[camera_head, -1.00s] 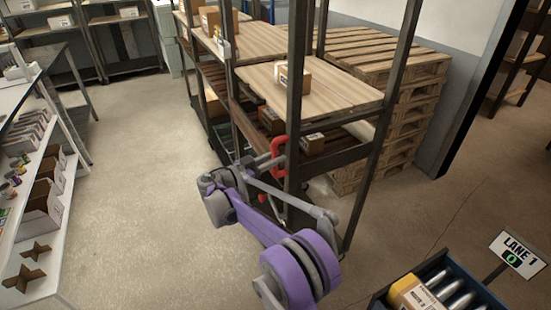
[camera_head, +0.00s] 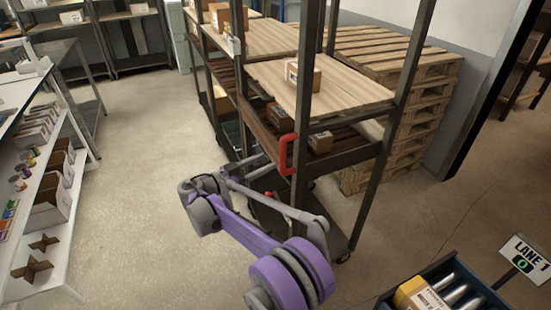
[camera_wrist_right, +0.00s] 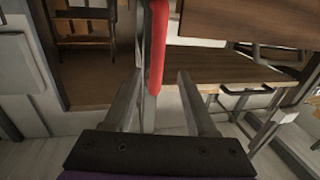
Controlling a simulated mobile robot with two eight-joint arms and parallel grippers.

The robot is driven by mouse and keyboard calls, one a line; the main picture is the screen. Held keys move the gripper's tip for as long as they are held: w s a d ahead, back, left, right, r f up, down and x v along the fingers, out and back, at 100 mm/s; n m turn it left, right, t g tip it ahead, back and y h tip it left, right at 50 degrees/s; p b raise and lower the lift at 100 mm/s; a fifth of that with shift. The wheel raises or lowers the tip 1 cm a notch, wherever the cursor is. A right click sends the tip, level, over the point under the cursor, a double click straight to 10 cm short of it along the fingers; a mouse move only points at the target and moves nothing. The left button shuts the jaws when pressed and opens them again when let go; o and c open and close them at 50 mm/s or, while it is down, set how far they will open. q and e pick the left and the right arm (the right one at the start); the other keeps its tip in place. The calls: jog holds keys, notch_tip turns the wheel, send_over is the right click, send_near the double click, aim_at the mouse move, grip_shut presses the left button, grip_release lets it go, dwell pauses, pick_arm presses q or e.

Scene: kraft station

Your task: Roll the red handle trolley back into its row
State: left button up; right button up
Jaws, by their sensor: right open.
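The trolley is a dark metal frame with wooden shelves (camera_head: 325,92) and boxes on it. Its upright red handle (camera_head: 286,155) is fixed to the near corner post. My right gripper (camera_head: 256,165) is open and empty, just left of the handle and a little apart from it. In the right wrist view the red handle (camera_wrist_right: 158,45) runs upright beyond and between the spread fingertips of my right gripper (camera_wrist_right: 158,82). My forearm partly hides the trolley's lower end. My left gripper is out of view.
Stacked wooden pallets (camera_head: 405,130) stand right of the trolley. A white shelf bench (camera_head: 75,215) with small goods is at the left. A blue bin (camera_head: 475,262) and a LANE 1 sign (camera_head: 525,253) are at the lower right. The floor (camera_head: 145,140) left of the trolley is clear.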

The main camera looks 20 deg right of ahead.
jog(key=shift+v, duration=1.7)
jog(key=s+d+n+g+y+p, duration=0.1)
jog(key=s+d+n+y, duration=0.3)
jog(key=s, duration=0.3)
jog(key=s+d+n+g+y+p, duration=0.1)
jog(key=s+d+n+y, duration=0.35)
jog(key=s, duration=0.25)
jog(key=s+a+f+n+y, duration=0.2)
jog(key=s+y, duration=0.1)
jog(key=s, duration=0.4)
jog(key=s+a+f+n+t+y+p, duration=0.1)
jog(key=s+a+f+n+y, duration=0.1)
jog(key=s, duration=0.5)
jog(key=s+a+f+n+t+y, duration=0.1)
jog(key=s+a+f+n+y, duration=0.1)
jog(key=s, duration=0.6)
notch_tip(320, 180, down, 2)
jog(key=shift+a+f+y, duration=0.1)
jog(key=shift+a+y, duration=0.35)
jog(key=shift+y, duration=0.5)
